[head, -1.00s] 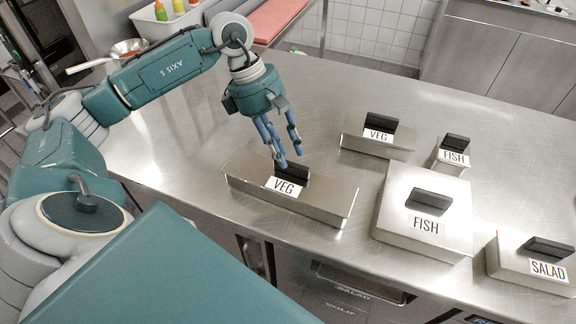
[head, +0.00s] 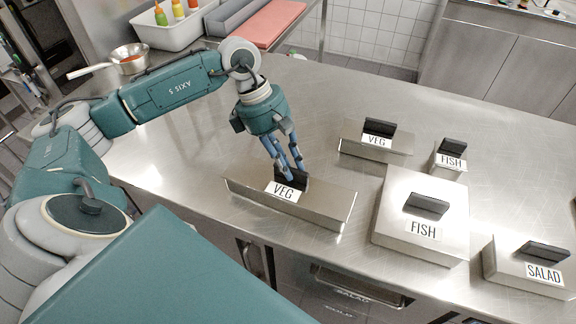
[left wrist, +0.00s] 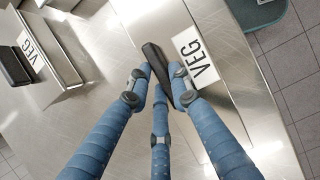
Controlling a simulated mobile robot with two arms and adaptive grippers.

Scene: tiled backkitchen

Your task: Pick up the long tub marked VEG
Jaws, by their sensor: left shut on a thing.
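The long steel tub marked VEG (head: 325,207) sits on the steel counter near its front edge, with a black handle on its lid and a white label. My left gripper (head: 289,172) is over its middle, with its blue fingers shut on the black handle. In the left wrist view the fingers (left wrist: 160,82) close around the handle (left wrist: 156,62), beside the VEG label (left wrist: 196,57). The tub appears to rest on the counter. A shorter tub marked VEG (head: 374,144) stands behind it to the right. My right gripper is not in view.
A small FISH tub (head: 450,160), a large FISH tub (head: 424,232) and a SALAD tub (head: 530,266) stand to the right. A pan (head: 130,58) and a white bin with bottles (head: 180,32) are at the back left. The counter behind the tubs is clear.

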